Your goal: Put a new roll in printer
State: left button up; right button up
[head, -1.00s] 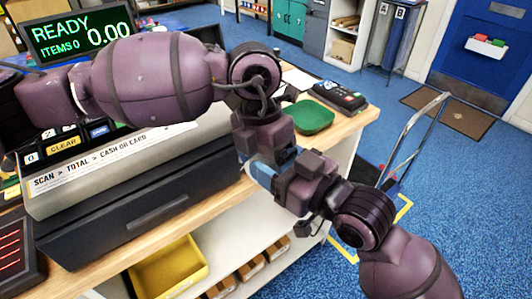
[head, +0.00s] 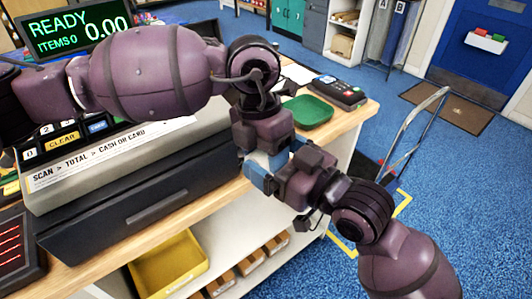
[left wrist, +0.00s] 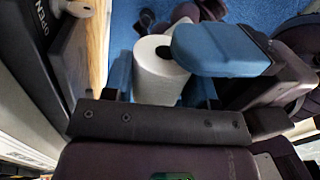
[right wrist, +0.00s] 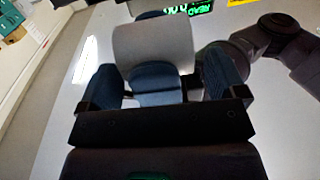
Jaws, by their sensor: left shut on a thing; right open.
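A white paper roll (left wrist: 158,72) with a dark core hole sits between the blue fingers of my left gripper (left wrist: 160,88), which is shut on it. In the head view the roll (head: 258,160) is mostly hidden by the grippers, in front of the counter edge. My right gripper (right wrist: 160,85) is open, with its blue fingers on either side of the roll (right wrist: 152,45). One of its fingers looms close beside the roll in the left wrist view. I cannot tell whether it touches the roll. I cannot make out the printer.
The cash register with a READY display (head: 75,30) and dark drawer (head: 140,195) fills the left of the counter. A green dish (head: 308,111) and card terminal (head: 338,92) lie behind my grippers. A yellow bin (head: 170,265) is on the shelf below. A hand truck (head: 410,135) stands right.

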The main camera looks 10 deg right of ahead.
jog(key=s+d+f+m+h, duration=0.1)
jog(key=d+f+m+h, duration=0.15)
jog(key=d+f, duration=0.45)
jog(key=s+d+f+m+h, duration=0.1)
jog(key=d+f+h, duration=0.15)
jog(key=f, duration=0.95)
jog(key=s+d+f+m+g+h, duration=0.2)
jog(key=s+d+f+h, duration=0.4)
jog(key=s+d+f, duration=0.5)
notch_tip(320, 180, down, 3)
jog(key=shift+s+d+f+m+g+h, duration=0.15)
jog(key=shift+s+m+g+h, duration=0.2)
jog(key=shift+s+m, duration=0.55)
jog(key=shift+s+n, duration=0.25)
jog(key=shift+s, duration=0.1)
